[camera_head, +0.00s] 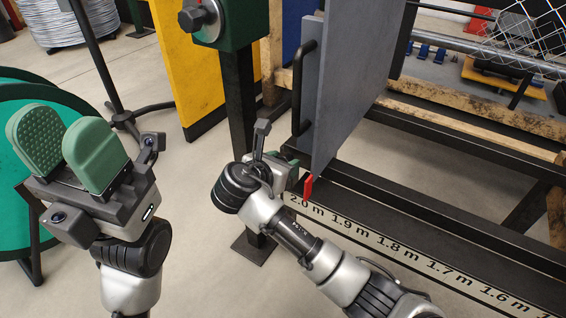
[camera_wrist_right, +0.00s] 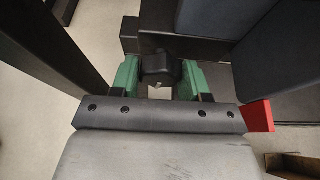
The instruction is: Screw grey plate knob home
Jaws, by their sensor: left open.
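The grey plate (camera_head: 347,75) stands upright in the head view, with a black bar handle on its left side. In the right wrist view, a dark knob (camera_wrist_right: 160,66) sits between the green fingers of my right gripper (camera_wrist_right: 160,82), which appear to touch it on both sides. In the head view my right gripper (camera_head: 290,172) is at the plate's lower left edge; the knob is hidden there. My left gripper (camera_head: 65,143) is open and empty at the left, its green pads pointing up, well away from the plate.
A red tab (camera_head: 308,187) hangs at the plate's lower corner. A dark rail with a metre scale (camera_head: 400,250) runs to the lower right. A green round object (camera_head: 40,205) stands behind my left gripper.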

